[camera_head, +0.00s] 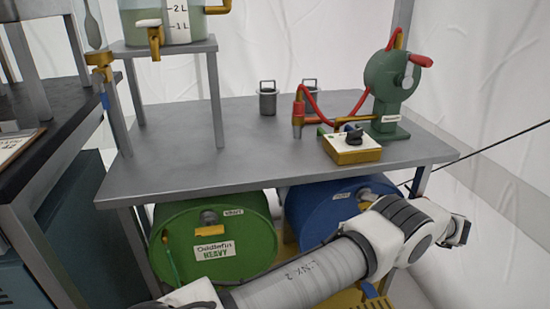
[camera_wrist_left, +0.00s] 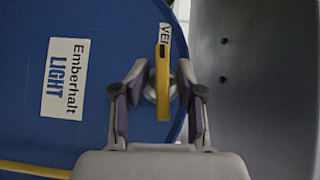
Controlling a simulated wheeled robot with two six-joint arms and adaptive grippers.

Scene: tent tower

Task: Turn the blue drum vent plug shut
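The blue drum (camera_head: 318,212) lies on its side under the grey table, partly hidden by my left arm. It fills the left of the left wrist view (camera_wrist_left: 55,30), with a white "Emberhalt LIGHT" label. Its vent plug (camera_wrist_left: 163,85) is a round grey knob with a yellow bar, near the rim beside a partly covered vent label (camera_wrist_left: 165,38). My left gripper (camera_wrist_left: 162,70) has its fingers on either side of the plug, with gaps showing, so it appears open. My right gripper is not in view.
A green drum (camera_head: 225,262) labelled HEAVY lies left of the blue one. The table (camera_head: 250,150) above holds a green hand-cranked device (camera_head: 385,90), a yellow box (camera_head: 352,148) and metal pots.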

